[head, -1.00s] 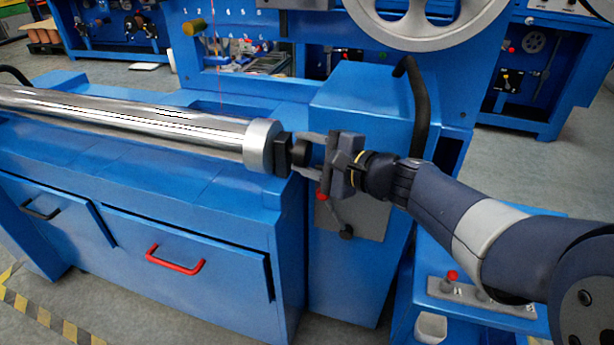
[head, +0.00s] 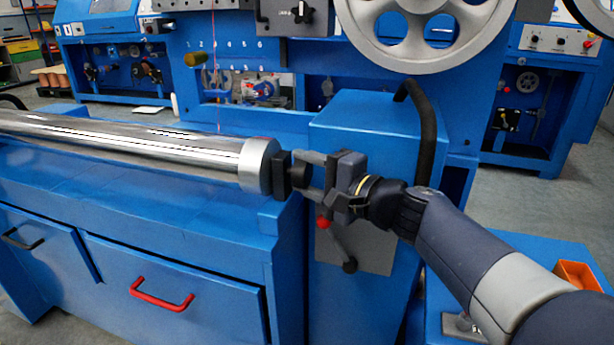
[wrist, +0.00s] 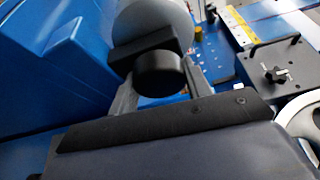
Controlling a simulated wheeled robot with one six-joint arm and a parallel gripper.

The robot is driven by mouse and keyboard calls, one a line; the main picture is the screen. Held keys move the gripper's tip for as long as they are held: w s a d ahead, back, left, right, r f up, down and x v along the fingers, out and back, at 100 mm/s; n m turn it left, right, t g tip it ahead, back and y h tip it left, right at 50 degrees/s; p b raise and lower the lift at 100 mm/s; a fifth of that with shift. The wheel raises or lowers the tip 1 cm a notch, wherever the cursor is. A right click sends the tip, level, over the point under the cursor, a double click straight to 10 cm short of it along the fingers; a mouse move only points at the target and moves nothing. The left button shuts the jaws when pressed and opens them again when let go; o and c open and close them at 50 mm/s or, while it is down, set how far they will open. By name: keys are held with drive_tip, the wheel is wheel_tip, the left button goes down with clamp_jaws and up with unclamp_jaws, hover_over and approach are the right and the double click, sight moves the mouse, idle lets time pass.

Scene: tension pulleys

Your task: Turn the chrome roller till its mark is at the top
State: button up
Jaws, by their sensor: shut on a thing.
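The chrome roller (head: 120,134) lies across the blue bench at the left in the head view, with a pale grey collar (head: 258,166) at its right end. A black bearing block stands beside the collar, and a round black knob (head: 301,175) projects from it. My gripper (head: 310,176) has one finger above and one below the knob and is shut on it. In the wrist view the knob (wrist: 158,75) sits between the fingers, with the pale roller end behind. I see no mark on the visible part of the roller.
A blue housing (head: 365,125) with a black curved handle (head: 425,125) stands just behind my gripper. A large spoked wheel (head: 480,50) is above. Drawers with black and red handles (head: 162,294) front the bench.

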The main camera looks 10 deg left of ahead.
drive_tip(key=o, duration=1)
drive_tip(key=p+v, duration=0.2)
drive_tip(key=v, duration=0.8)
drive_tip(key=shift+s+d+p, duration=0.15)
drive_tip(key=shift+d+p, duration=0.2)
drive_tip(key=b+x, duration=0.2)
drive_tip(key=x, duration=0.9)
drive_tip(key=shift+b, duration=0.3)
drive_tip(key=shift+d, duration=0.1)
drive_tip(key=shift+s+d, duration=0.1)
